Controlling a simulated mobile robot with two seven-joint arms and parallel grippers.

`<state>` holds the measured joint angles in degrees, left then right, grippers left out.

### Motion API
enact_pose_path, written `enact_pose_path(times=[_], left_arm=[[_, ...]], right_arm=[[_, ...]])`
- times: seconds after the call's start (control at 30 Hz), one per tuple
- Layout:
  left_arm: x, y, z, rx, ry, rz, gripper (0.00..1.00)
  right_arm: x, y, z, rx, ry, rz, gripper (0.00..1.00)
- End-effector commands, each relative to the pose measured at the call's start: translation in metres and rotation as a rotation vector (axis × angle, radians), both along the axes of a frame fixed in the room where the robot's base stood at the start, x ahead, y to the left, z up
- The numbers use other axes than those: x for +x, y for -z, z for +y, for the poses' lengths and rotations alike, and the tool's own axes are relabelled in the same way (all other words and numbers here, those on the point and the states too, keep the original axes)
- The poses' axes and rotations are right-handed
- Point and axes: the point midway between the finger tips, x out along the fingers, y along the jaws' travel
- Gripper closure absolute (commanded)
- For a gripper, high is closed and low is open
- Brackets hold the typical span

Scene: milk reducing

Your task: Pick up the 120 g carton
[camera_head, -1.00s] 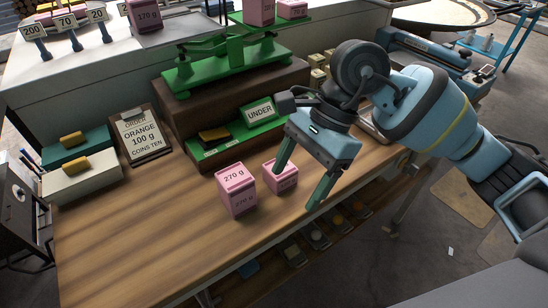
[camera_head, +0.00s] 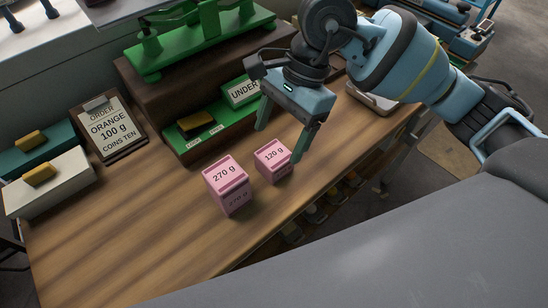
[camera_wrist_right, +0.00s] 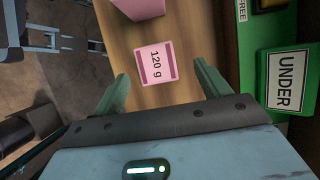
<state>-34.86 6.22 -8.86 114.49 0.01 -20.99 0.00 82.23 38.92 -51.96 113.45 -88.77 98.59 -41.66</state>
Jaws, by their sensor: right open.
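The 120 g carton (camera_head: 273,160) is a small pink box standing on the wooden bench, near its front edge. It also shows in the right wrist view (camera_wrist_right: 157,64), ahead of the fingers and between their lines. My right gripper (camera_head: 279,143) is open and empty, with one finger beyond the carton and the other by its right side. In the right wrist view both green fingers (camera_wrist_right: 163,82) are apart with bare wood between them. The larger 270 g carton (camera_head: 228,184) stands just left of the 120 g carton. My left gripper is not in view.
A green tray (camera_head: 208,143) with an UNDER sign (camera_head: 243,91) lies behind the cartons, below a green scale (camera_head: 205,40). An order clipboard (camera_head: 110,130) and a white box (camera_head: 48,184) stand at left. The bench (camera_head: 130,220) is clear in front of them.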

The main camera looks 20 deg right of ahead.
Motion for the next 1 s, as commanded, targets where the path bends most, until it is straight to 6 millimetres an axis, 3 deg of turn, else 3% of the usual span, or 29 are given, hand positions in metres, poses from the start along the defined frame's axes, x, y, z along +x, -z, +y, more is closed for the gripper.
enact_pose_path(times=[0.13,0.43,0.73,1.0], left_arm=[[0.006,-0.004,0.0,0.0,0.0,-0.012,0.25],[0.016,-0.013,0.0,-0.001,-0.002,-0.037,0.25],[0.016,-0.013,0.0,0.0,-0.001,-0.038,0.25],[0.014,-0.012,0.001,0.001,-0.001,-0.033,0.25]], right_arm=[[-0.003,0.006,0.002,-0.001,0.0,0.001,0.25],[-0.011,0.042,0.014,0.001,0.0,0.001,0.25],[-0.011,0.048,0.016,0.0,0.0,-0.001,0.25],[-0.011,0.048,0.016,0.0,0.0,-0.001,0.57]])
